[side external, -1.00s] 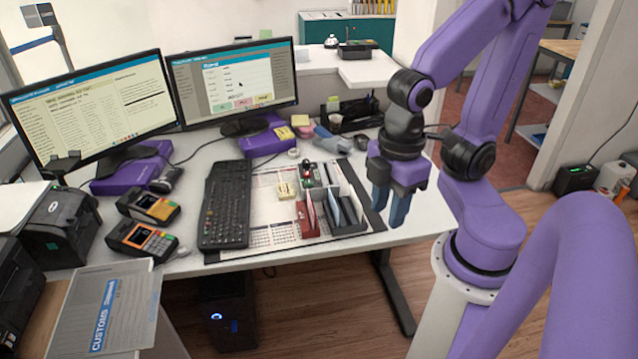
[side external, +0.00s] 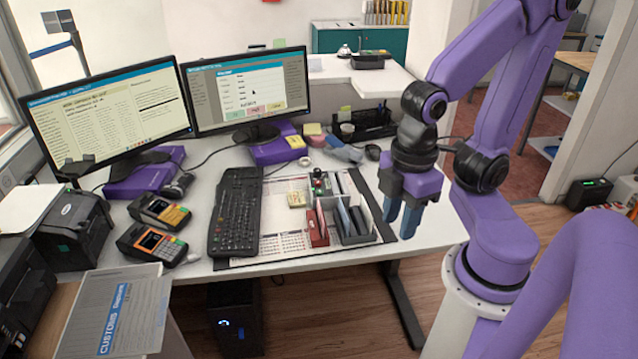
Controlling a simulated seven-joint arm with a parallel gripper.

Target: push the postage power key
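My gripper (side external: 398,226) hangs with its blue fingers pointing down, at the right end of the desk, just right of the compartment organiser. Its two fingers stand apart with nothing visible between them, so it looks open. I cannot pick out a key marked as the postage power key. Two card terminals with keypads, one further back (side external: 160,212) and one nearer (side external: 150,245), lie on the left of the desk, far from my gripper. A black printer-like machine (side external: 72,232) stands left of them; its controls are too small to read.
A black keyboard (side external: 236,212) lies mid-desk, beside a grey organiser (side external: 356,236) with upright dividers. Two monitors, left (side external: 110,112) and right (side external: 247,88), stand behind on purple boxes. A customs folder (side external: 122,312) is at front left. A computer tower (side external: 234,318) is under the desk.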

